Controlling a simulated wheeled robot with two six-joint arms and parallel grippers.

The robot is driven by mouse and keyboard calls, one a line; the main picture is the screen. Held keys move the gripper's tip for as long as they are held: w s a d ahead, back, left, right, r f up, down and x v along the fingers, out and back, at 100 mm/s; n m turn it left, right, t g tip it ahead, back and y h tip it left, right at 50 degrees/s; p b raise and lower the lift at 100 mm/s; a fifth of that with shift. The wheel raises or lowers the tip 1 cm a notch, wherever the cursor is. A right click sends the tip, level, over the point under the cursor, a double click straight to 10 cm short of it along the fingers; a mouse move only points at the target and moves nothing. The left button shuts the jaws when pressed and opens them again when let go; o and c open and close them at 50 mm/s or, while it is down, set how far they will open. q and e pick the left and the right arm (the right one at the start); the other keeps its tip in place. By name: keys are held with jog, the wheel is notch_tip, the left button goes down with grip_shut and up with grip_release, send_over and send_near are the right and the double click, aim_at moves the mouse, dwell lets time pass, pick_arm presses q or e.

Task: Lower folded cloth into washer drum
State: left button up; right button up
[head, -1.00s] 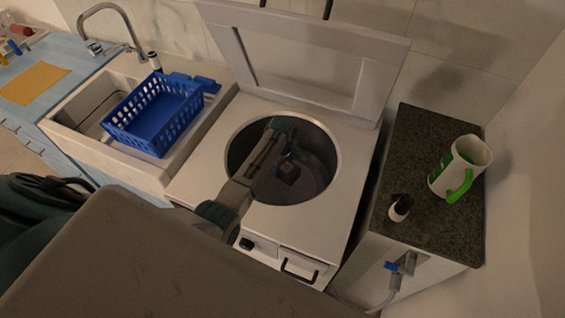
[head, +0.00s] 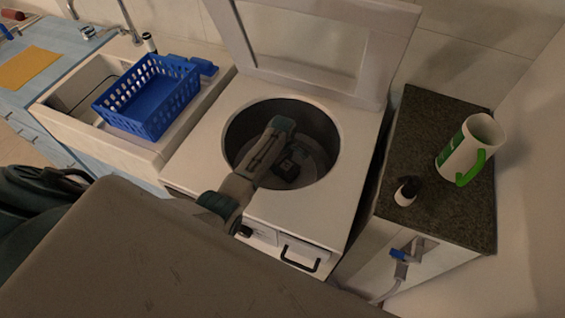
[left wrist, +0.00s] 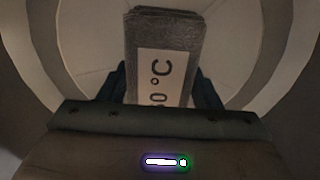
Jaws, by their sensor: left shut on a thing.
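The washer (head: 330,215) stands in the middle of the head view with its lid raised. Its round drum (head: 318,122) is open at the top. My left arm reaches over the near rim, and my left gripper (head: 287,166) points down inside the opening. In the left wrist view, the gripper (left wrist: 160,88) is shut on the folded cloth (left wrist: 163,32), a dark grey bundle with a pale label reading "0 °C". Pale drum walls surround the cloth there. In the head view the cloth is mostly hidden below the gripper, and whether it touches the drum floor cannot be told. My right gripper is out of view.
A blue basket (head: 150,100) sits over the sink on the left. The raised lid (head: 300,45) stands behind the opening. A dark counter (head: 425,215) on the right holds a white and green jug (head: 468,145) and a small dark-topped bottle (head: 405,192).

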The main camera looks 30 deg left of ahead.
pick_arm(q)
jog(key=o, duration=1)
jog(key=shift+o, duration=0.5)
notch_tip(320, 180, up, 10)
jog(key=shift+f+b, duration=0.1)
jog(key=shift+b, duration=0.55)
jog(key=shift+r, duration=0.55)
